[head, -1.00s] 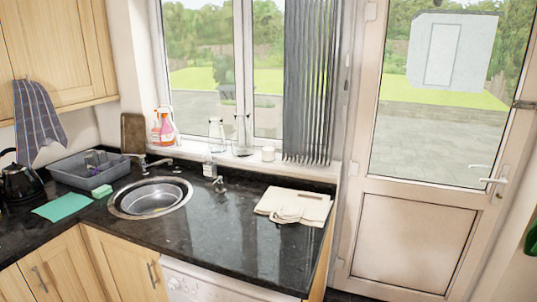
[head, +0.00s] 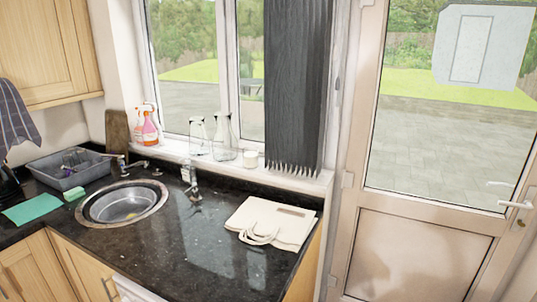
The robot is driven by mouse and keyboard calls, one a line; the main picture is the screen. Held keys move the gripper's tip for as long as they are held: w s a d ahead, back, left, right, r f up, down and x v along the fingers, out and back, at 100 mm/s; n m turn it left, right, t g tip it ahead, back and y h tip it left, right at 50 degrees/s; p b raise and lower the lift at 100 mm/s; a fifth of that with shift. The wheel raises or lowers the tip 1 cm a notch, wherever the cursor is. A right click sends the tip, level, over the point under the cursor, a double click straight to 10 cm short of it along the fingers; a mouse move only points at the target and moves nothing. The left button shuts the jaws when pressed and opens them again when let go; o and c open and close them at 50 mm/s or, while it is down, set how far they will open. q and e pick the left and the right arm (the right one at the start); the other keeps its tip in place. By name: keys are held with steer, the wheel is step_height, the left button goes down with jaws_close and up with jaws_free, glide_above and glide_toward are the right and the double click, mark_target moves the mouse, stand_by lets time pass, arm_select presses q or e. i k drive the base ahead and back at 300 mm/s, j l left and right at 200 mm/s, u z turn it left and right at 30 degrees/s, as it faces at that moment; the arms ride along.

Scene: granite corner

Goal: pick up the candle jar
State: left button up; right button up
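A small white jar (head: 250,159), which looks like the candle jar, stands upright on the white window sill, right of two clear glass bottles and left of the dark blind's lower edge. Neither of my grippers shows in the head view.
A glass carafe (head: 224,137) stands close left of the jar, with another glass bottle (head: 198,136) beside it. The dark blind (head: 297,80) hangs to its right. A cream cloth bag (head: 272,222) lies on the black counter (head: 190,255). A round sink (head: 122,204) and tap (head: 190,180) are left.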

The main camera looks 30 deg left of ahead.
mark_target(250, 153)
steer(key=i+l, duration=0.25)
steer(key=i, duration=0.2)
steer(key=i+l, duration=0.2)
steer(key=i, duration=0.2)
steer(key=i+l, duration=0.25)
steer(key=i, duration=0.2)
steer(key=i+l+u, duration=0.4)
steer(key=i+l, duration=0.5)
steer(key=i+u, duration=0.15)
steer(key=u, duration=1.65)
